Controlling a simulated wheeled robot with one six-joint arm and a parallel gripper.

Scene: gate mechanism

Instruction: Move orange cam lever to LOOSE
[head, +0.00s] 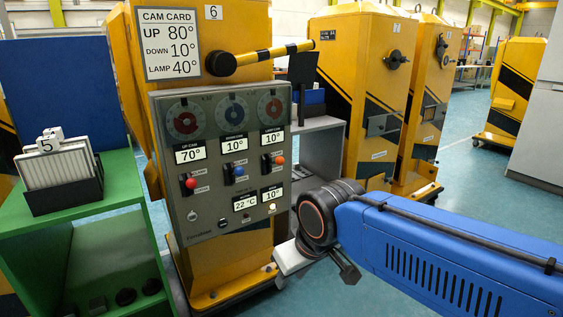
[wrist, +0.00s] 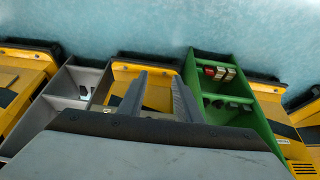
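The orange cam lever (head: 278,160) is the right one of three levers on the grey control panel (head: 222,232), under a display reading 10°. Its knob is orange-red; the small position labels beside it are too small to read. A red lever (head: 191,183) and a blue lever (head: 239,170) sit to its left. My gripper (head: 318,265) is below and right of the panel in the head view, apart from the levers and partly hidden by my wrist. In the wrist view my gripper (wrist: 160,76) has its two fingers apart with nothing between them. I cannot pick out the orange lever there.
A card (head: 171,43) reads up 80°, down 10°, lamp 40°. A black-and-yellow striped bar (head: 270,56) juts out above the panel. A green shelf (head: 100,205) stands left, a grey shelf (head: 318,140) right. Yellow cabinets stand behind; blue floor (head: 475,190) lies open at right.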

